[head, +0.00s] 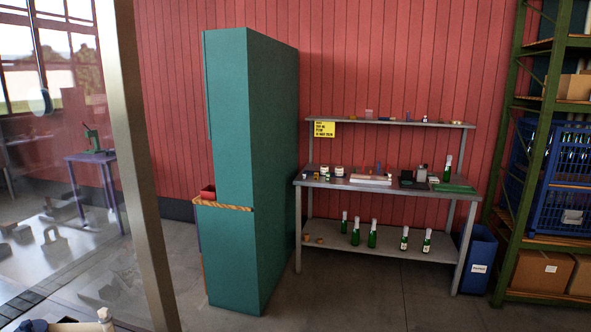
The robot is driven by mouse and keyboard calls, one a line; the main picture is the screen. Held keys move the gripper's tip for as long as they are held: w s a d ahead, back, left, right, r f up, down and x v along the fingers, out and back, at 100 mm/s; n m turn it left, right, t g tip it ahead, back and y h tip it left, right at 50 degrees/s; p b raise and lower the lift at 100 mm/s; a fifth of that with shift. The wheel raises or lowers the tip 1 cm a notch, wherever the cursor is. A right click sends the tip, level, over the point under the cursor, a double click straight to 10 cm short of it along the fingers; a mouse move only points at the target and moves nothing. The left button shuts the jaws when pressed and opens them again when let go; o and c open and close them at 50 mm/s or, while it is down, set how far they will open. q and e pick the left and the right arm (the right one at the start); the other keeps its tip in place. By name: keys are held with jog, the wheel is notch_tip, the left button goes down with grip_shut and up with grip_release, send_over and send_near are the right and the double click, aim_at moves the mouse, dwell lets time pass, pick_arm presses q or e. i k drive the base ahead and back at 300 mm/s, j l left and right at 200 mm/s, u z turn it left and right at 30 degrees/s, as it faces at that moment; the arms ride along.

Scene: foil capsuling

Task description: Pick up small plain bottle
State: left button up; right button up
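Several green bottles with pale tops stand upright on the lower shelf of the workbench. Three look plain, without labels: a left one (344,223), a middle one (356,232) and a right one (372,234). Two more, one labelled bottle (404,240) and another labelled bottle (427,241), stand to their right. At this distance I cannot tell which plain bottle is the small one. Neither of my grippers is in view.
The workbench (335,245) stands against the red wall, with small items on its top. A tall teal cabinet (270,170) stands left of it. A blue bin (478,260) and a green rack (518,190) stand right. A glass partition post (140,170) is nearer. Floor before the bench is clear.

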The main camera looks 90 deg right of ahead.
aim_at(447, 171)
jog(key=z, duration=4)
jog(key=i+z, duration=0.15)
jog(key=i, duration=2)
jog(key=i+l, duration=0.1)
jog(key=i, duration=1.55)
jog(key=i+u, duration=0.1)
jog(key=i, duration=1.5)
jog(key=i+l+u, duration=0.2)
jog(key=i, duration=0.2)
jog(key=i+u, duration=0.15)
jog(key=i, duration=0.25)
jog(key=i+l+u, duration=0.2)
jog(key=i+l, duration=0.1)
jog(key=i, duration=0.05)
